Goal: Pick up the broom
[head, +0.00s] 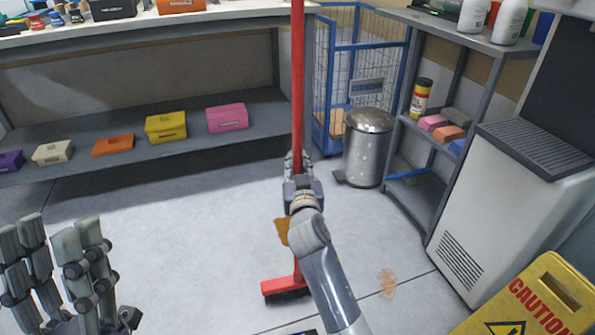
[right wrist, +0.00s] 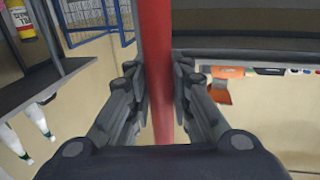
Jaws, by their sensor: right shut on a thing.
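The broom has a red handle (head: 298,90) standing nearly upright in the middle of the head view and a red head (head: 284,288) with dark bristles near the floor. I cannot tell if the bristles touch the floor. My right gripper (head: 297,165) is shut on the handle; in the right wrist view the red handle (right wrist: 158,80) runs between its fingers (right wrist: 160,100). My left gripper (head: 66,245) is at the lower left, its fingers apart and empty, away from the broom.
A long shelf (head: 60,185) with several coloured boxes is behind at left. A blue wire cage (head: 365,60), a metal bin (head: 368,145) and a grey rack (head: 412,195) stand at right. A yellow caution sign (head: 535,300) is at lower right. The floor at left is clear.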

